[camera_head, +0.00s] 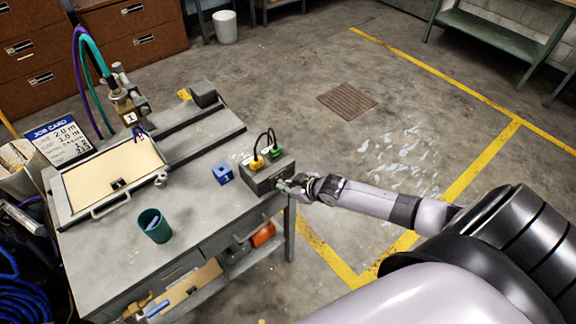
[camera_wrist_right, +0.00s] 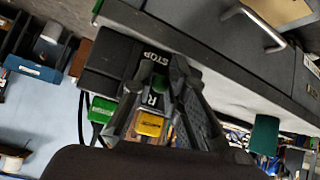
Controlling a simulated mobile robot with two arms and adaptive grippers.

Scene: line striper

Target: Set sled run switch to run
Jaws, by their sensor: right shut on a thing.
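The grey control box (camera_head: 262,180) stands at the right edge of the bench, with a yellow plug (camera_head: 257,163) and a green plug (camera_head: 276,153) on top. In the right wrist view the box (camera_wrist_right: 108,58) shows a white STOP label (camera_wrist_right: 150,57) and a letter R, partly covered by my fingers. My right gripper (camera_head: 288,187) is at the front face of the box; in the wrist view its fingers (camera_wrist_right: 162,75) are closed together between the labels. My left gripper is out of view.
A blue block (camera_head: 222,174) stands beside the box. A green cup (camera_head: 154,226), a tan panel in a frame (camera_head: 112,172) and a tool head (camera_head: 127,103) with hoses are on the bench (camera_head: 100,255). The floor to the right is clear.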

